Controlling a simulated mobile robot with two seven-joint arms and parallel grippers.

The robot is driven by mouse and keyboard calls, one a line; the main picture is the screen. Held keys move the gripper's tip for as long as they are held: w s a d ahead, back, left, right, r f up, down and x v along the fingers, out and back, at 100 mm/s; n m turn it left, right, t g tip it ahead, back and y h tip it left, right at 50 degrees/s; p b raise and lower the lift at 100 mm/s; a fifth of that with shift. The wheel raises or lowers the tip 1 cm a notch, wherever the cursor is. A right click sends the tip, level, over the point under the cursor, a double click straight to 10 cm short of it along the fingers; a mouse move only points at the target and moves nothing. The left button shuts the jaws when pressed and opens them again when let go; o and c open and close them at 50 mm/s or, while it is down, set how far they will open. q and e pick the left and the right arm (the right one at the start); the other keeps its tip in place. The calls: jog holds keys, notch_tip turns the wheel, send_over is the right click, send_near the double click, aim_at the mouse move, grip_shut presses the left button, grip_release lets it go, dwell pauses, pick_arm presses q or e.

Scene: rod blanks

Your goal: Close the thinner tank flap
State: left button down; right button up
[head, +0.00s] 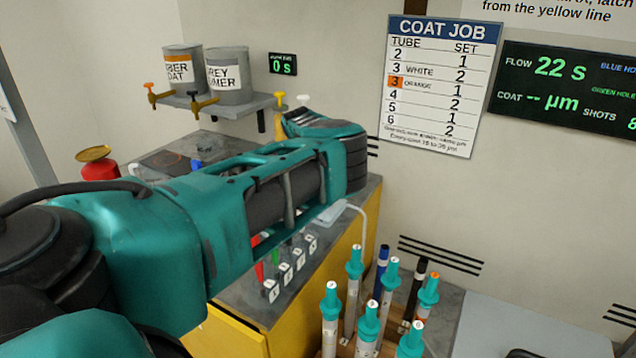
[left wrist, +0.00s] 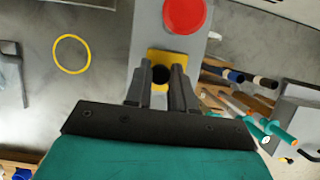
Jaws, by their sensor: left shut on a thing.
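My left gripper (left wrist: 162,72) shows in the left wrist view, its two dark fingers close together at a small yellow part (left wrist: 168,56) with a dark round spot between the fingertips. It is shut on this part; whether the part belongs to a flap cannot be told. The yellow part sits at a grey surface (left wrist: 150,22), beside a red disc (left wrist: 184,14). In the head view my left arm crosses the bench and I cannot make out the fingertips. A red can (head: 100,172) with a gold lid (head: 94,154) stands at the far left. My right gripper is not in view.
Two grey paint tanks (head: 228,78) with taps stand on a wall shelf (head: 262,102). Teal-capped tubes (head: 331,310) stand in front of the yellow cabinet (head: 345,262). In the left wrist view a yellow ring (left wrist: 71,54) lies on the grey floor.

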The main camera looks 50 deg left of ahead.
pick_arm(q)
jog(key=shift+s+f, duration=0.1)
dwell(0.3)
jog(key=c, duration=1)
grip_release()
jog(key=shift+o, duration=0.2)
jog(key=v, duration=1.3)
jog(key=shift+a, duration=0.15)
